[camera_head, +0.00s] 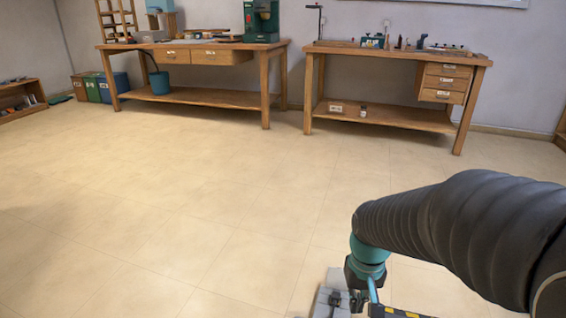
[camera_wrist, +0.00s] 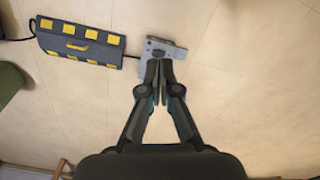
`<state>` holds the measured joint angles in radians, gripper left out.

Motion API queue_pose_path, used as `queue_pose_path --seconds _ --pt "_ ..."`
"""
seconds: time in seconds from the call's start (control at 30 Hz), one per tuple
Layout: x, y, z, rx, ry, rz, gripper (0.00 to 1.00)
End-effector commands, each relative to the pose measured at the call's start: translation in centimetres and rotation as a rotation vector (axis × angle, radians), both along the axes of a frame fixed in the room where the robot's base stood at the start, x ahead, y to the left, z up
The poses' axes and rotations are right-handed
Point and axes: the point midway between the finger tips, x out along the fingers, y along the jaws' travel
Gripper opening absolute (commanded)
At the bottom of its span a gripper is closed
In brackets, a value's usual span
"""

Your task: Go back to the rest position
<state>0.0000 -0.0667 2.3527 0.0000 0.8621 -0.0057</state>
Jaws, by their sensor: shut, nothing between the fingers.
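My gripper (camera_wrist: 159,68) points down in the wrist view with its two fingers together and nothing between them. A dark flat box with yellow squares and a yellow handle (camera_wrist: 78,43) lies to the left, joined to the block by a short cable. In the head view my arm reaches in from the right, and the grey block (camera_head: 325,300) shows partly at the bottom edge. The fingertips are hard to make out there.
A wooden workbench with drawers (camera_head: 200,98) stands at the back left and another (camera_head: 385,115) at the back right. A blue bucket (camera_head: 160,84) is on the left one's lower shelf. Several coloured bins (camera_head: 105,87) stand beside it. The tiled floor (camera_head: 200,200) between is clear.

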Motion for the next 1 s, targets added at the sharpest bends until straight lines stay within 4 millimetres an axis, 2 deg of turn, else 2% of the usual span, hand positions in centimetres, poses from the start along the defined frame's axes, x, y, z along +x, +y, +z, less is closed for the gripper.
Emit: queue_pose_path --seconds 0.03,0.1,0.4,0.7,0.83,1.0 --pt "-0.8 0.0 1.4 0.0 -0.029 -0.002 0.0" --pt "-1.8 0.0 2.9 0.0 -0.063 -0.004 0.0" --pt "-6.0 0.0 8.6 0.0 -0.239 -0.006 0.0" --pt "-8.6 0.0 13.8 0.001 -0.439 -0.006 0.0" --pt "-9.1 0.0 15.1 0.002 -0.486 -0.006 0.0" --pt "-9.2 0.0 15.6 0.002 -0.5 -0.006 0.0"
